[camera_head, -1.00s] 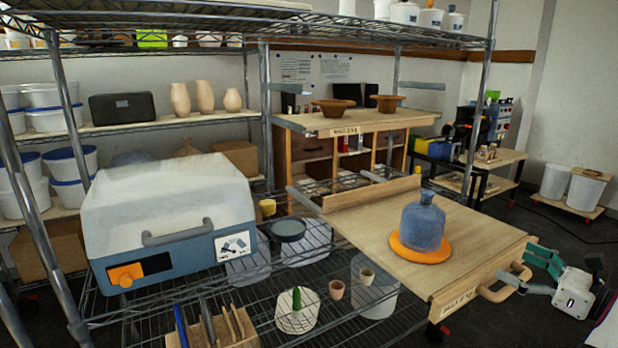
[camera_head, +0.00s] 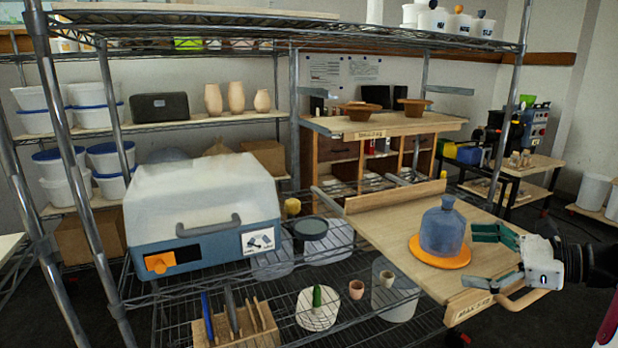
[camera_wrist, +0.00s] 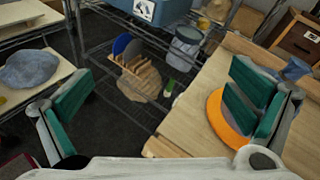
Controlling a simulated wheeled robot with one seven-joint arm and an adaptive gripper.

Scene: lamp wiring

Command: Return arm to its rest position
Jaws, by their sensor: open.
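My gripper (camera_head: 494,257) is at the right in the head view, open, with green finger pads spread apart and nothing between them. It is just right of a blue-grey bottle-shaped vessel (camera_head: 440,232) on an orange disc (camera_head: 440,251). The disc lies on the pulled-out wooden board (camera_head: 385,222). In the wrist view, my gripper (camera_wrist: 160,112) shows its fingers wide apart. The right finger covers part of the orange disc (camera_wrist: 217,112) and the vessel (camera_wrist: 296,68). I cannot tell whether the finger touches them.
A blue and white box (camera_head: 205,215) with a handle stands on the wire shelf at left. A rack of tools (camera_head: 238,325), small pots and a cylinder with a green top (camera_head: 317,298) stand lower down. Metal shelf posts (camera_head: 512,105) are nearby. Dark floor shows at the lower right.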

